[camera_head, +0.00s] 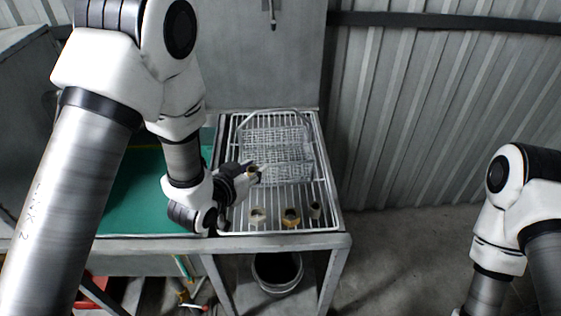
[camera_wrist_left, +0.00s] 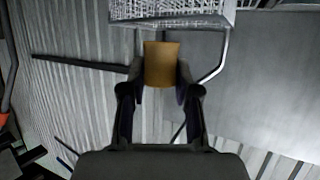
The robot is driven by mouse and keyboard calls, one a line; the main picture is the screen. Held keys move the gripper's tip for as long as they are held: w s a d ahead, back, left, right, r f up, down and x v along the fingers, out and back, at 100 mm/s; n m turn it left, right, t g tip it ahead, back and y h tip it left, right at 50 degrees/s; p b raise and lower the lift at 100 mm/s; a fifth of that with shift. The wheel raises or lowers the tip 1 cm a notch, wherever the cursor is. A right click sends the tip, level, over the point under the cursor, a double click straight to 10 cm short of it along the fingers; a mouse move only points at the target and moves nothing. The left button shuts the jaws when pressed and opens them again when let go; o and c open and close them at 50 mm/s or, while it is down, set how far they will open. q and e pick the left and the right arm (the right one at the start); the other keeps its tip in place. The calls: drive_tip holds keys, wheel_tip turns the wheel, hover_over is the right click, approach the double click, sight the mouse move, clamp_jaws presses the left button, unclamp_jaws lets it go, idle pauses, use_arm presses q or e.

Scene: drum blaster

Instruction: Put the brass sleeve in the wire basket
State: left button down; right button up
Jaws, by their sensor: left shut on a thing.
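My left gripper (camera_head: 252,172) is shut on the brass sleeve, a short yellow-brown cylinder. In the left wrist view the sleeve (camera_wrist_left: 161,64) sits between the two fingertips of the left gripper (camera_wrist_left: 160,82). In the head view only a small bit of the sleeve (camera_head: 251,170) shows between the fingers. The wire basket (camera_head: 285,140) is a grey mesh basket with a handle, on the rack just beyond the gripper. In the left wrist view the basket (camera_wrist_left: 172,12) shows at the top edge, past the sleeve. My right gripper is out of the picture.
A white wire rack (camera_head: 328,195) lies on the bench. Near its front stand a pale ring-like part (camera_head: 258,216), a brass-coloured part (camera_head: 291,218) and a small dark part (camera_head: 315,211). A green mat (camera_head: 150,195) lies left. A dark bucket (camera_head: 277,272) stands below.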

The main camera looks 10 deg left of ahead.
use_arm(q)
drive_tip(key=w+a+f+p, duration=0.1)
drive_tip(key=w+p, duration=0.1)
drive_tip(key=w, duration=0.3)
drive_tip(key=w+a+f+p, duration=0.1)
drive_tip(key=w+f+p, duration=0.1)
drive_tip(key=w, duration=0.3)
drive_tip(key=w+a+f+p, duration=0.1)
drive_tip(key=w+p, duration=0.2)
drive_tip(key=w, duration=0.2)
drive_tip(key=shift+w+a+f, duration=0.1)
drive_tip(key=shift+w+f, duration=0.2)
drive_tip(key=shift+s+f+b, duration=0.1)
drive_tip(key=shift+f+b, duration=0.15)
drive_tip(key=shift+b, duration=0.15)
drive_tip(key=shift+f+b, duration=0.35)
drive_tip(key=shift+f, duration=0.1)
drive_tip(key=shift+r, duration=0.1)
drive_tip(key=c, duration=1.1)
unclamp_jaws()
